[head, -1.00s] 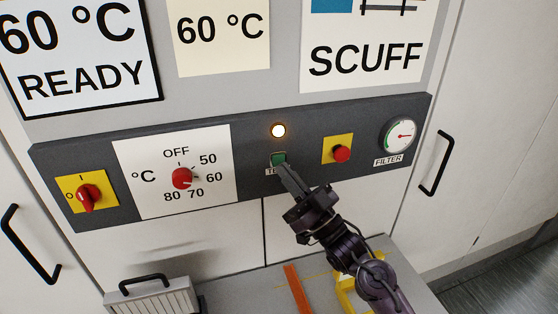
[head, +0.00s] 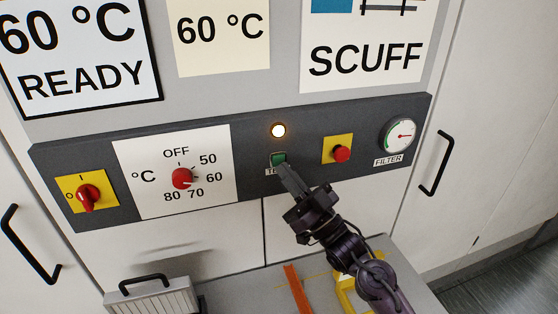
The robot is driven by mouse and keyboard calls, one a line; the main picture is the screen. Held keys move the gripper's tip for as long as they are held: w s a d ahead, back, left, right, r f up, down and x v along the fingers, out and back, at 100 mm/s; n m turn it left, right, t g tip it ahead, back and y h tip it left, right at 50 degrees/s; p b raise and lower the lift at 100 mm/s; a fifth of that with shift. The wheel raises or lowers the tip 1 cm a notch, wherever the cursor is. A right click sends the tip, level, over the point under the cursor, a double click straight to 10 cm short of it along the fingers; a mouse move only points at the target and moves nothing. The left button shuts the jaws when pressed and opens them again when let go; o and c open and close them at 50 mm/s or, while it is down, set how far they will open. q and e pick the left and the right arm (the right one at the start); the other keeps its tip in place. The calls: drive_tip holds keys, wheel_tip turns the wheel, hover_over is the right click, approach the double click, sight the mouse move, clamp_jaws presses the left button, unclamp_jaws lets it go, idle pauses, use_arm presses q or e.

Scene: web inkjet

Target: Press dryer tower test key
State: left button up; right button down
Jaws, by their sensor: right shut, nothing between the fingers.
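The green test key (head: 278,159) sits on the dark control panel (head: 255,165), above a label that my gripper partly covers. A round lamp (head: 278,131) above the key glows warm white-orange. My right gripper (head: 284,170) is shut and empty, its fingertips at the lower edge of the key. I cannot tell whether they touch the key or stand just in front of it. My left gripper is not in view.
Left of the key are a red temperature knob (head: 182,178) and a red switch (head: 88,196). To the right are a red button (head: 342,153) on yellow and a filter gauge (head: 399,136). A grey surface (head: 240,293) lies below, holding an orange strip (head: 297,288).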

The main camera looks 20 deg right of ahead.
drive_tip(key=shift+w, duration=0.15)
drive_tip(key=shift+w, duration=0.35)
drive_tip(key=shift+w+b, duration=0.3)
drive_tip(key=shift+w, duration=0.05)
idle(0.8)
drive_tip(key=shift+s, duration=0.1)
drive_tip(key=shift+s+p, duration=0.3)
drive_tip(key=shift+s, duration=0.45)
drive_tip(key=s+p, duration=0.1)
drive_tip(key=s, duration=0.4)
idle(0.4)
